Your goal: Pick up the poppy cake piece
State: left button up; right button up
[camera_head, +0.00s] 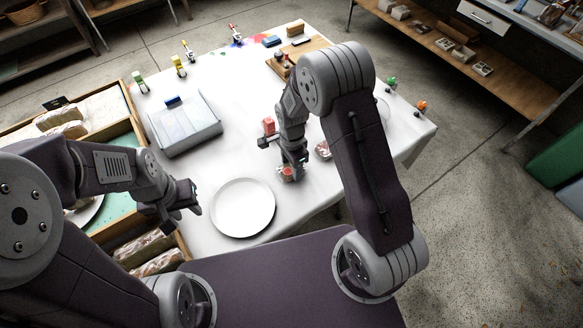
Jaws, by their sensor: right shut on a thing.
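My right gripper (290,174) is low over the white table, to the right of the white plate. It is shut on a small reddish and pale piece, which I take for the poppy cake piece (286,172). The fingers hide most of it, and I cannot tell whether it still touches the table. My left gripper (186,217) is open and empty, to the left of the plate.
The empty white plate (242,207) lies near the table's front edge. A pink-red block (268,126) and a wrapped item (323,150) are close to my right gripper. A clear-lidded box (184,124) stands at the left.

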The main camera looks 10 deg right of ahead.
aim_at(291, 167)
jog(key=shift+w+r, duration=0.1)
jog(key=shift+r, duration=0.45)
notch_tip(291, 167, up, 3)
jog(key=shift+p, duration=0.35)
jog(key=s+d+r, duration=0.1)
jog(key=d+r, duration=0.6)
jog(key=d, duration=0.4)
jog(key=shift+s+d+p, duration=0.3)
jog(key=shift+s+p, duration=0.05)
